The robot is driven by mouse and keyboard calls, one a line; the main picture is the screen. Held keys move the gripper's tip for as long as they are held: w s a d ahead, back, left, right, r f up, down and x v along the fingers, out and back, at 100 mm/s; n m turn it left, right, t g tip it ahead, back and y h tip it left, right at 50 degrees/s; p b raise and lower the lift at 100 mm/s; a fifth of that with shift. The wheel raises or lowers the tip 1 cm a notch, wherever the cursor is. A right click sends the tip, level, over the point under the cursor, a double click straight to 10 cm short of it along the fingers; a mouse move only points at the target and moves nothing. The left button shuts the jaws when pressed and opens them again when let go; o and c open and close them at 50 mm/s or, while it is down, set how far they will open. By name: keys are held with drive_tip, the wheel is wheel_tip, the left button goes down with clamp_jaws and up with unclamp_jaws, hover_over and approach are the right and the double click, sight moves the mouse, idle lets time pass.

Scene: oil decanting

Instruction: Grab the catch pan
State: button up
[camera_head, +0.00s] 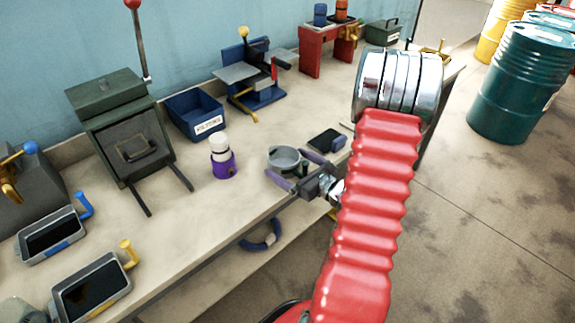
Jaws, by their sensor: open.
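A round grey metal pan (284,155), which looks like the catch pan, sits on the workbench near its front edge. A small dark green part (304,166) shows at its right side, possibly its handle. My gripper (287,164) is open, with its two purple-grey fingers spread on either side of this green part and their tips beside the pan. I cannot tell whether the fingers touch it. My red arm comes in from the lower right.
A purple and white bottle (222,160) stands left of the pan, and a dark flat tray (327,140) lies right of it. Two dark-filled trays with a blue handle (52,235) and a yellow handle (92,290) lie at left. A blue bin (196,116) stands behind.

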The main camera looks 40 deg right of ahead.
drive_tip(key=shift+w, duration=0.1)
drive_tip(key=shift+c, duration=0.2)
drive_tip(key=c, duration=1.2)
